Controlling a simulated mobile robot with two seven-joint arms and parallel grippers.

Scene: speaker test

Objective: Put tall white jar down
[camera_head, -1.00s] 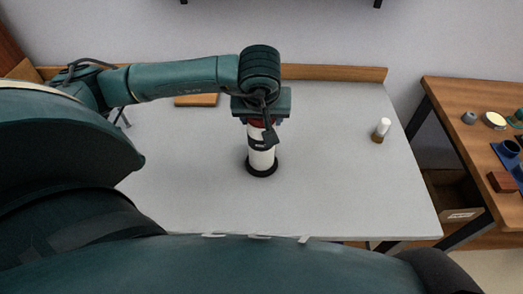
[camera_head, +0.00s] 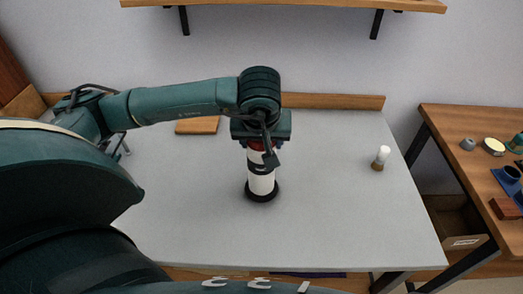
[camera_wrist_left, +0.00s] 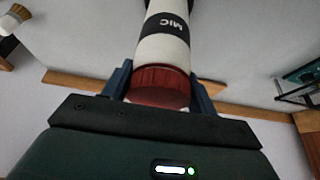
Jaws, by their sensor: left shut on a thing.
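The tall white jar (camera_head: 262,184) has a red lid and black bands, and it stands upright near the middle of the grey table (camera_head: 330,225). Its lower end meets a wider black round base (camera_head: 262,196); I cannot tell whether this is part of the jar or a separate disc. My left gripper (camera_head: 262,146) points down from above and is shut on the jar's top. In the left wrist view its blue fingers (camera_wrist_left: 160,82) flank the red lid (camera_wrist_left: 158,84), and lettering shows on a black band (camera_wrist_left: 172,24). My right gripper is not in view.
A small white-and-brown brush (camera_head: 381,157) stands to the right on the table. A wooden block (camera_head: 197,126) lies at the back, left of the jar. A wooden side table (camera_head: 470,185) with several small objects stands at right. A shelf (camera_head: 290,4) hangs above. Table around the jar is clear.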

